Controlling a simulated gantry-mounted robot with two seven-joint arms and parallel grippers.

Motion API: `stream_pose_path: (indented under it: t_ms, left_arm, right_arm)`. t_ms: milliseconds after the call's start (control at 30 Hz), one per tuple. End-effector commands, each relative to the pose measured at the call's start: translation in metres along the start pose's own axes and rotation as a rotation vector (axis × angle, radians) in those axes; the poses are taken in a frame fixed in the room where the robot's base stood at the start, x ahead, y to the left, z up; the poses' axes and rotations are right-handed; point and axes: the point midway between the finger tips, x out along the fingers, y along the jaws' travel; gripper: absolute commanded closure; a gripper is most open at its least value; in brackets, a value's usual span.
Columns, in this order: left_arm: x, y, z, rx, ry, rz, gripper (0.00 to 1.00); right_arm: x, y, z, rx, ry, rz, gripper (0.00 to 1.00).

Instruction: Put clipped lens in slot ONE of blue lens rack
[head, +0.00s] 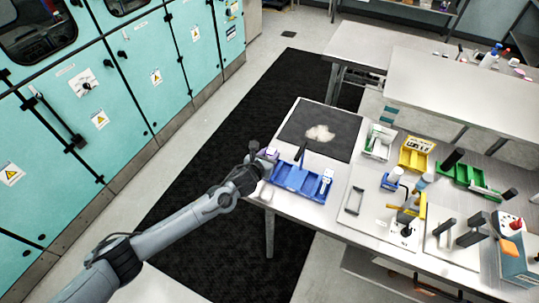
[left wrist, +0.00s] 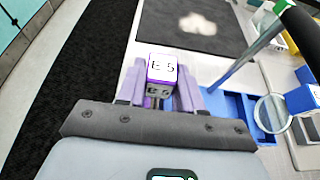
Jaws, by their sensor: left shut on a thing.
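My left gripper (head: 264,160) is at the left end of the blue rack (head: 296,181) on the near table. In the left wrist view its purple fingers (left wrist: 160,92) are shut on a small block (left wrist: 162,70) with a white face marked "E 5". A round clear lens (left wrist: 272,113) shows at the right part of the blue rack (left wrist: 236,106). I cannot read slot labels, nor tell whether the held block carries a lens. My right gripper is not in view.
A dark mat (head: 345,119) with a pale patch lies behind the rack. To the right are a yellow bin (head: 415,153), green trays (head: 465,177), a yellow-handled device (head: 410,213) and a red-button box (head: 514,240). The near table's left edge is close to my gripper.

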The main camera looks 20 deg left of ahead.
Motion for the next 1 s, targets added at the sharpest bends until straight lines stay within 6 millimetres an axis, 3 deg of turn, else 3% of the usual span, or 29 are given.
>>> stream_pose_path:
  t_ms: [33,200,667,1000]
  left_arm:
    - [0.001,0.000,-0.002,0.000,0.000,0.000,0.63]
    - [0.000,0.000,-0.001,0.000,0.000,0.000,0.39]
    - [-0.007,0.001,0.002,0.002,0.000,0.000,0.39]
    - [-0.057,0.001,0.001,0.003,0.001,-0.001,0.39]
  right_arm:
    - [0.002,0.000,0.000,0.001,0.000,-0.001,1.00]
    - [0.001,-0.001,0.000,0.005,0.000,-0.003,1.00]
    - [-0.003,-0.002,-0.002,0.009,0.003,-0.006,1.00]
    - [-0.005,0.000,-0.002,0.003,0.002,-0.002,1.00]
